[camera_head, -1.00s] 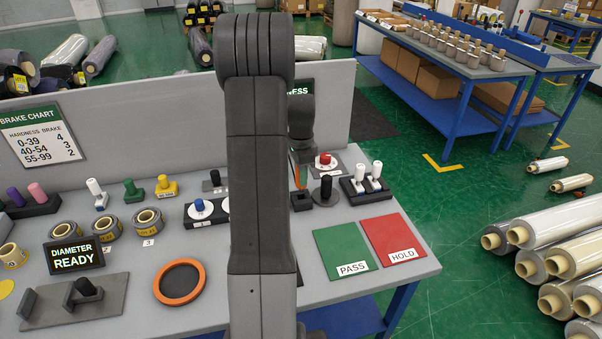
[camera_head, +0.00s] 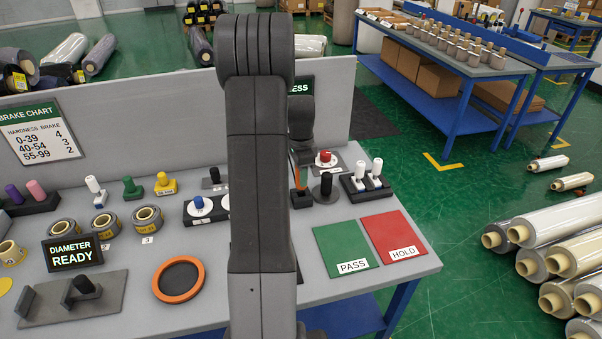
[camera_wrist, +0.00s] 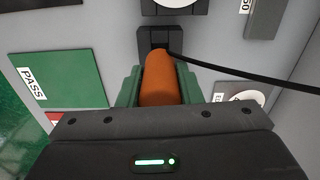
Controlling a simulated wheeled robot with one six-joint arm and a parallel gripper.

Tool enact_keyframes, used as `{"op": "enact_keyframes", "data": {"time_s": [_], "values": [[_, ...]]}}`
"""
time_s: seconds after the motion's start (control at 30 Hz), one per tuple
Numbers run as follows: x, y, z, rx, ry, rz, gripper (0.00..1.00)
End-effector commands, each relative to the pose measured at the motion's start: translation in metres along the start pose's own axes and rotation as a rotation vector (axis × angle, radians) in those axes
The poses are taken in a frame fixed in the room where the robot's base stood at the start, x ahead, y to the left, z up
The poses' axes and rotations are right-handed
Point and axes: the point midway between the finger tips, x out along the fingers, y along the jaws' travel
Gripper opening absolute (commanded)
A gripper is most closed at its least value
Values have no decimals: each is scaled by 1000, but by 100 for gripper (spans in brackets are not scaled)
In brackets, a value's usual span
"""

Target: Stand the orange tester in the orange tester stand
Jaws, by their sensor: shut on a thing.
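The orange tester (camera_wrist: 160,82) is in my gripper (camera_wrist: 158,92), between its two green fingers in the wrist view. In the head view a thin strip of the tester (camera_head: 296,171) shows beside my arm, roughly upright, above the dark orange tester stand (camera_head: 301,198). In the wrist view the stand (camera_wrist: 147,42) is a black block just beyond the tester's far end. The tester's lower end appears to be at the stand, but I cannot tell whether it is inside the opening. My arm hides much of the gripper in the head view.
A black cable (camera_wrist: 240,73) runs right from beside the tester. The green PASS mat (camera_head: 346,248) and red HOLD mat (camera_head: 393,236) lie in front. A black round-based post (camera_head: 326,187) and a white-knobbed holder (camera_head: 366,181) stand close on the right.

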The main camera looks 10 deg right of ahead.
Motion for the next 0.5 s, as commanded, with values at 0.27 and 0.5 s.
{"op": "enact_keyframes", "data": {"time_s": [0.27,0.5], "values": [[8,0,0,0,0,-1,0],[14,0,0,0,0,-1,0]]}}
